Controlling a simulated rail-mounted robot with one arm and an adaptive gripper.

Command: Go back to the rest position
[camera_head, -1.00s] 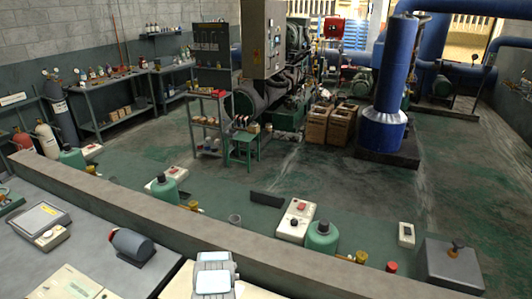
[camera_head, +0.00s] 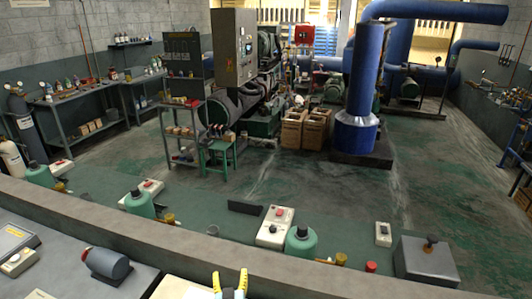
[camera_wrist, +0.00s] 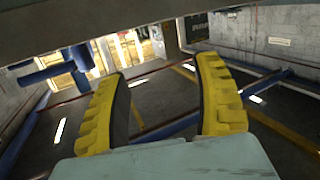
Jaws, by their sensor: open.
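My gripper (camera_head: 230,284) shows at the bottom edge of the head view, with its yellow ridged fingers pointing up and a gap between them. In the wrist view my gripper (camera_wrist: 166,100) has its two yellow fingers spread wide apart, with nothing between them. It is open and empty. Beyond the fingers the wrist view shows the room tilted, with blue pipes (camera_wrist: 55,70) and a grey wall. The rest of my arm is out of the head view.
A long grey ledge (camera_head: 200,246) runs across the front. Beyond it stand green cylinders (camera_head: 302,245) and a white box with a red button (camera_head: 274,227). A grey motor-like part (camera_head: 107,263) lies on the near bench at left. The floor (camera_head: 300,185) beyond is largely clear.

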